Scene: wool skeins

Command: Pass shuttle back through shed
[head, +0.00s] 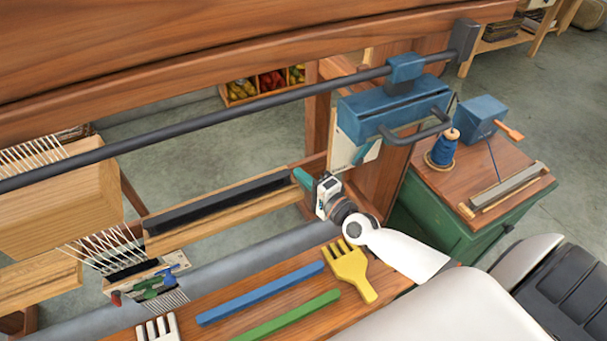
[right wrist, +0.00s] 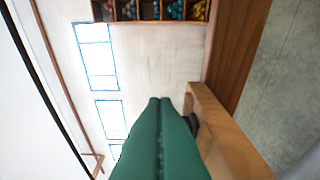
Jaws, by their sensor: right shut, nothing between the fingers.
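My right gripper (head: 303,178) has its teal fingers shut at the right end of the wooden beam with a black strip (head: 218,210). In the right wrist view the closed green fingers (right wrist: 160,105) have nothing between them, and a wooden part (right wrist: 218,128) stands close on their right. White warp threads (head: 104,249) spread at the left of the beam. Small green, blue and red pieces (head: 150,283) lie just below the threads. I cannot make out a shuttle for certain. My left gripper is not in view.
A dark rod (head: 210,124) with a blue handled block (head: 392,108) hangs above the beam. A blue bar (head: 260,294), a green bar (head: 286,316) and a yellow fork (head: 350,268) lie on the front board. A green cabinet (head: 445,215) at right bears a blue spool (head: 443,151).

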